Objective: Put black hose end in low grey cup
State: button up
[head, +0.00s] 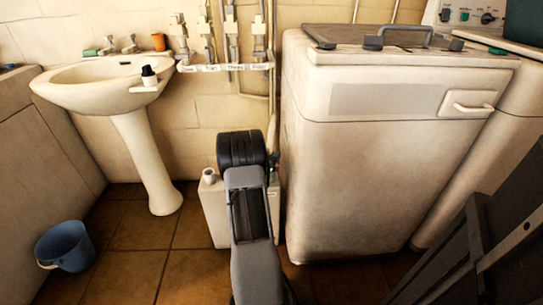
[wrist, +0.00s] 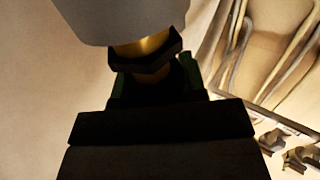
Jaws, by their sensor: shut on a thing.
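In the wrist view, my gripper (wrist: 155,86) is shut on a black hose end (wrist: 148,58), a faceted collar with a brass band above it. A wide grey body fills the top of that view above the brass. In the head view my own arm hides most of the gripper and the hose end. The low grey cup (head: 209,176) is small and pale, and stands on the left of a low pale box, just left of my arm. Its inside is too small to make out.
A washbasin (head: 75,95) stands at left, with a black-topped piece (head: 149,74) on its right rim. Labelled pipes (head: 232,67) run down the back wall. A large white machine (head: 380,150) stands close on the right. A blue bucket (head: 66,246) is on the floor.

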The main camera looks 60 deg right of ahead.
jog(key=shift+f+b, duration=0.3)
jog(key=shift+f, duration=0.2)
jog(key=o, duration=0.7)
jog(key=shift+a, duration=0.1)
jog(key=a+p, duration=0.1)
jog(key=a, duration=0.9)
jog(key=shift+w+a, duration=0.3)
jog(key=shift+a, duration=0.1)
